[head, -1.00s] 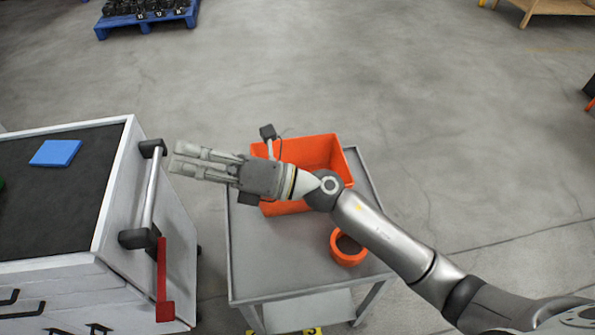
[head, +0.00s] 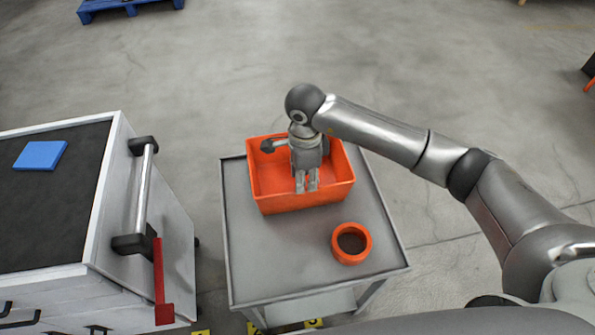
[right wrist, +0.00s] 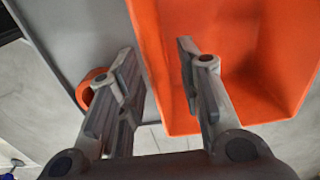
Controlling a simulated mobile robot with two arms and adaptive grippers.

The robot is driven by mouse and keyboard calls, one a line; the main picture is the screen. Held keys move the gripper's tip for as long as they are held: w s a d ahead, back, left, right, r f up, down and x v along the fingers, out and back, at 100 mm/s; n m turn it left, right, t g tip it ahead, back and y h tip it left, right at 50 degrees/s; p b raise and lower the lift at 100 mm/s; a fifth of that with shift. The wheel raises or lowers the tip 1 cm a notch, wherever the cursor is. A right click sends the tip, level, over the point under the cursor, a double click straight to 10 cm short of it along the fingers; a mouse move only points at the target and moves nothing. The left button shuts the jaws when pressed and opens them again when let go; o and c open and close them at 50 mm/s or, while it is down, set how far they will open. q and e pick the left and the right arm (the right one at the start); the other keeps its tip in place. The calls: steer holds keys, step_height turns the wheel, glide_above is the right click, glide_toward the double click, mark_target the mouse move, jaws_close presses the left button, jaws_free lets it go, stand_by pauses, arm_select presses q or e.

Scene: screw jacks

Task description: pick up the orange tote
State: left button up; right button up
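The orange tote (head: 310,200) stands upright and empty-looking on a small grey cart. In the right wrist view the tote (right wrist: 275,85) fills the upper right. My right gripper (head: 306,187) points down over the tote's near wall. In the right wrist view the gripper (right wrist: 156,55) is open, with its fingers well apart. One finger shows over the tote's inside and the other over the outside, with the near wall between them in the picture. I cannot tell how far down the fingers reach or whether they touch. My left gripper is not in view.
An orange ring-shaped object (head: 351,243) stands on the grey cart (head: 270,280) near the tote. A white cabinet (head: 105,210) with a handle, a red lever (head: 160,280) and a blue block (head: 40,155) is at left. Open floor lies beyond.

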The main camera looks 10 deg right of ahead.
mark_target(305, 202)
step_height(305, 202, down, 3)
steer(key=shift+r, duration=0.1)
steer(key=f+p, duration=0.1)
steer(key=f, duration=0.1)
steer(key=s+f+p, duration=0.1)
steer(key=f, duration=0.1)
steer(key=shift+d+f, duration=0.1)
steer(key=shift+d, duration=0.05)
steer(key=shift+w+f, duration=0.15)
steer(key=shift+f, duration=0.45)
jaws_close()
